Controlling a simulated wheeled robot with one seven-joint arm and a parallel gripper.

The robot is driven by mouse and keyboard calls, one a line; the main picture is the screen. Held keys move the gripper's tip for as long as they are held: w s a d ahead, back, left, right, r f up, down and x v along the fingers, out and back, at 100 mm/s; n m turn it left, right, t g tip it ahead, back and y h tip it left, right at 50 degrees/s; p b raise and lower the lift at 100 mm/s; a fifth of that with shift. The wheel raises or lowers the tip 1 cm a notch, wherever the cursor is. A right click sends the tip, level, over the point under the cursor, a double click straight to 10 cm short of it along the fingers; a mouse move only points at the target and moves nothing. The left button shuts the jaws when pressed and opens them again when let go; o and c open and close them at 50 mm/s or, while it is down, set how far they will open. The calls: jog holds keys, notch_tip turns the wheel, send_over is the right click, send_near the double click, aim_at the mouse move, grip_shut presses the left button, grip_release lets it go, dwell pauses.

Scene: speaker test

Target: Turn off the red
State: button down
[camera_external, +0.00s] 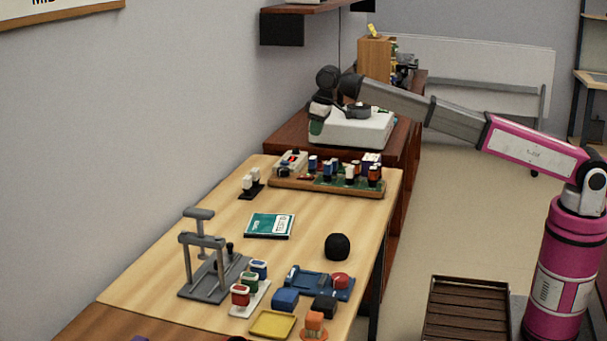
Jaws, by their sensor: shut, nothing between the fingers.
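A white strip (250,300) near the front of the wooden table carries a red block (240,295), a green block (250,282) and a blue block (259,268), all with pale tops. Whether any is switched on is too small to tell. Another red, rounded piece (341,281) sits on a blue base (314,284) to the right. More small coloured pieces stand on a board (330,187) at the back; one looks red-orange (374,174). My gripper (317,125) is shut and empty, far behind the white strip, at the left end of a white box; its fingertips are hard to make out.
The white box (360,130) stands on a darker table behind. A grey frame (203,260) stands left of the white strip. A teal book (270,225), black ball (337,246), yellow tray (272,324) and orange piece (314,325) lie around. The table's middle is partly bare.

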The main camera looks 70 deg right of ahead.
jog(key=shift+f, duration=0.1)
send_near(306, 176)
jog(key=x, duration=0.5)
jog(key=shift+d+f, duration=0.3)
jog(key=shift+d, duration=0.05)
jog(key=shift+s+f, duration=0.1)
jog(key=shift+f, duration=0.45)
jog(key=shift+s, duration=0.1)
jog(key=shift+s+f+t, duration=0.25)
jog(key=shift+f+t, duration=0.2)
jog(key=shift+t, duration=0.05)
jog(key=shift+w, duration=0.15)
jog(key=shift+w+r, duration=0.1)
jog(key=shift+w, duration=0.05)
jog(key=shift+w+r, duration=0.25)
jog(key=shift+w, duration=0.35)
